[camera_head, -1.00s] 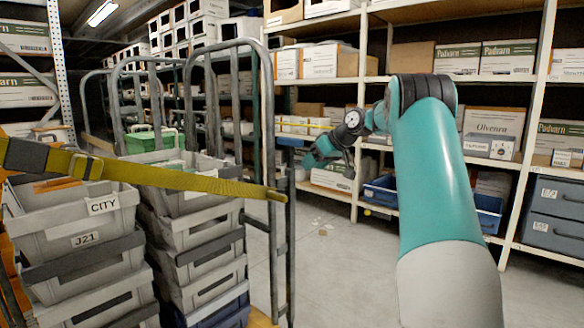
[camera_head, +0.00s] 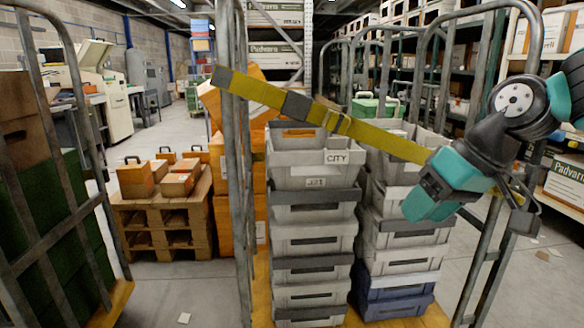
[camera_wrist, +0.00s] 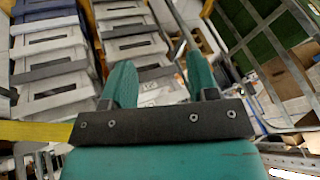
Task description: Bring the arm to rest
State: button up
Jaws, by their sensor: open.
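My gripper (camera_head: 428,205) is teal with a dark wrist and is at the right of the head view. It appears in front of the right end of a yellow strap (camera_head: 385,143); I cannot tell if they touch. In the wrist view my gripper (camera_wrist: 160,82) has its two teal fingers apart, with nothing held between them. The bent arm leaves the head view at its right edge.
Stacked grey totes (camera_head: 313,241) stand in a roll cage (camera_head: 236,180) behind the strap. Another cage (camera_head: 90,190) is at the left. A wooden pallet (camera_head: 155,222) holds orange boxes. Bare floor (camera_head: 185,290) shows between the cages.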

jog(key=s+a+f+n+g+p, duration=0.1)
jog(key=s+a+f+g, duration=0.15)
jog(key=s, duration=0.65)
jog(key=s+a+f+n+g+p, duration=0.15)
jog(key=s+a, duration=0.25)
jog(key=s, duration=0.6)
notch_tip(320, 180, up, 17)
jog(key=w+t+p, duration=0.1)
jog(key=p, duration=1.5)
jog(key=shift+r+h, duration=0.15)
jog(key=shift+h, duration=0.25)
jog(key=shift+c, duration=0.5)
